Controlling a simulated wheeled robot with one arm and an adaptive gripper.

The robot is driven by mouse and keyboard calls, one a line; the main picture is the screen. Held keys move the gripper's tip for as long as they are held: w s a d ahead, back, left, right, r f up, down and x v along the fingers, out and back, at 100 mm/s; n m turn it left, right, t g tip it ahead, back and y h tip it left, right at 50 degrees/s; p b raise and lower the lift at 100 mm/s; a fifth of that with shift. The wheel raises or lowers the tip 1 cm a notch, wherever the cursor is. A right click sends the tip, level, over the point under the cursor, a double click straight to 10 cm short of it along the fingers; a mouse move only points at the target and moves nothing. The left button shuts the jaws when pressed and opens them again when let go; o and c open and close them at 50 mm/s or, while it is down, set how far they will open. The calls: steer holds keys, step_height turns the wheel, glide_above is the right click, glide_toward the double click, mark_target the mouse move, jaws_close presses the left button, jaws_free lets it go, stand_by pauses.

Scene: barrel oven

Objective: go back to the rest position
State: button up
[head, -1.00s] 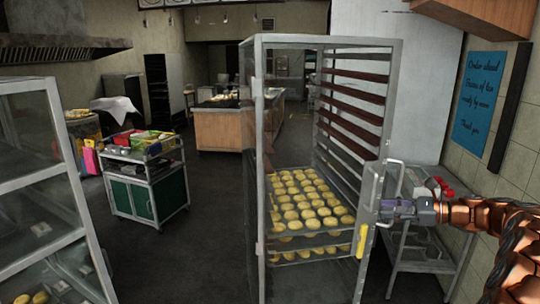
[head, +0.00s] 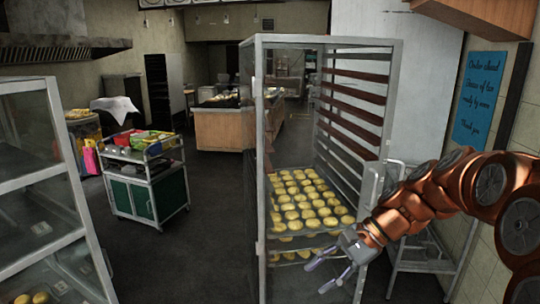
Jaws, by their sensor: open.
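My gripper (head: 330,272) is open and empty in the head view, low in front of the right side of the tall metal rack. Its fingers spread apart and point down and to the left. My copper-coloured arm reaches in from the right edge. The rack (head: 259,190) stands upright in the middle, with trays of round yellow pastries (head: 310,204) on its lower levels. The gripper and wrist hide part of the rack's right front post. I cannot tell whether the fingers touch the rack.
A metal side table (head: 428,262) stands right of the rack, by the tiled wall with a blue sign (head: 481,97). A glass display case (head: 45,195) is at the left. A green cart (head: 145,195) stands behind it. Dark floor (head: 205,250) is clear between cart and rack.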

steer(key=s+d+f+n+h, duration=0.2)
steer(key=s+n+h, duration=0.1)
steer(key=s, duration=0.6)
steer(key=s+d+f+n+g+h, duration=0.1)
steer(key=s+d+f+n+h, duration=0.1)
steer(key=s, duration=0.7)
steer(key=s+d+f+n+h, duration=0.3)
steer(key=s+f+n, duration=0.1)
steer(key=s, duration=0.5)
steer(key=shift+n+h, duration=0.4)
steer(key=shift+n, duration=0.1)
